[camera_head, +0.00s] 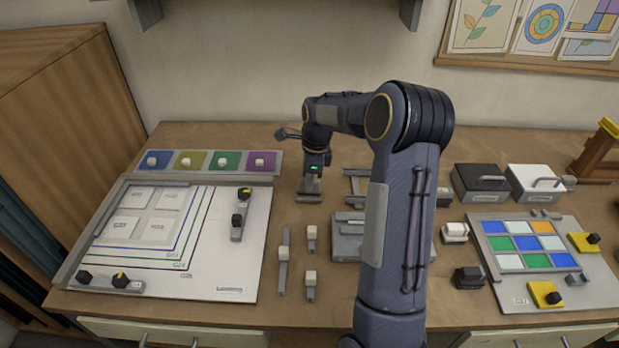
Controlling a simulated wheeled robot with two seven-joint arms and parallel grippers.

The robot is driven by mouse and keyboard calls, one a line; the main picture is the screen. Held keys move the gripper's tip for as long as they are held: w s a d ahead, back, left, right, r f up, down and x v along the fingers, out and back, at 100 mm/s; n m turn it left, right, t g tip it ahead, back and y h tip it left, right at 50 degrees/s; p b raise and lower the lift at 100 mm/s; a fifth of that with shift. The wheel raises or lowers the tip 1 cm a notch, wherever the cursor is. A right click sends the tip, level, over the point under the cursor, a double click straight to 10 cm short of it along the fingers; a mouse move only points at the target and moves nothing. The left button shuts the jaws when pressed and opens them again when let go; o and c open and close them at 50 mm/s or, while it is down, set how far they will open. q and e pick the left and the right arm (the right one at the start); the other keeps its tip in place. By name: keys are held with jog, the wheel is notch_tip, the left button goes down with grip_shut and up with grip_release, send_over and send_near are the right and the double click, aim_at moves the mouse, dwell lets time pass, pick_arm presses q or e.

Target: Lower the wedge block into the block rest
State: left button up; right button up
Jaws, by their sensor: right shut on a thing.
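My right gripper (311,177) points down above the middle of the bench, at the back. It is shut on a small grey piece, which appears to be the wedge block (309,198). The fingers hide most of the piece, and I cannot tell whether its underside touches anything. The block rest cannot be told for sure; low grey parts lie just under and around the piece, and a grey frame (354,173) lies to its right, partly behind my arm. My left gripper is not in view.
My right arm hides part of the bench's middle. A whiteboard (235,275) with grey bars lies left, below a row of coloured tiles (211,161). White-knobbed grey pieces (283,262) lie in front.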

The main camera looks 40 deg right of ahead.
jog(key=shift+f+b, duration=0.3)
jog(key=shift+f, duration=0.3)
jog(key=o, duration=1)
jog(key=shift+c, duration=0.2)
jog(key=shift+r+p, duration=2.9)
jog(key=shift+r, duration=0.6)
